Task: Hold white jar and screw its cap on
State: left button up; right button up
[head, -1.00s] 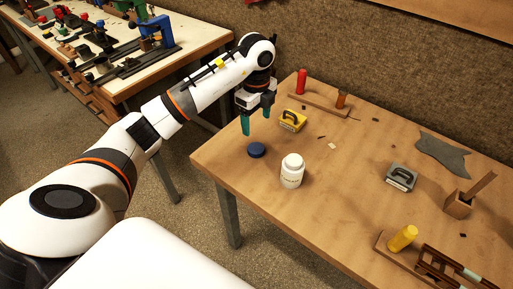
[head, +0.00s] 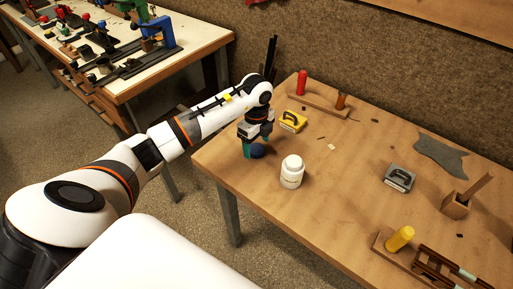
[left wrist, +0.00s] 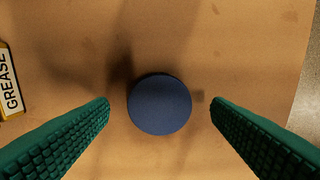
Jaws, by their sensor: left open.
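The white jar (head: 291,172) stands upright on the wooden table, with a label on its front. The round dark blue cap (head: 257,151) lies on the table to the left of the jar, apart from it. In the left wrist view the cap (left wrist: 159,104) sits between the two green fingers, with a gap on each side. My left gripper (head: 251,152) is open, pointing down over the cap, and partly hides it in the head view. The left gripper (left wrist: 160,102) holds nothing. My right gripper is not in view.
A yellow grease tin (head: 292,122) stands behind the cap; its label shows in the left wrist view. The table's left edge is near the cap.

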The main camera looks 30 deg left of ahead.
aim_at(257, 148)
pick_arm(q)
jog(key=shift+f, duration=0.75)
jog(key=shift+c, duration=0.4)
jog(key=c, duration=1)
jog(key=shift+o, duration=0.2)
notch_tip(257, 148, up, 10)
jog(key=b, duration=0.1)
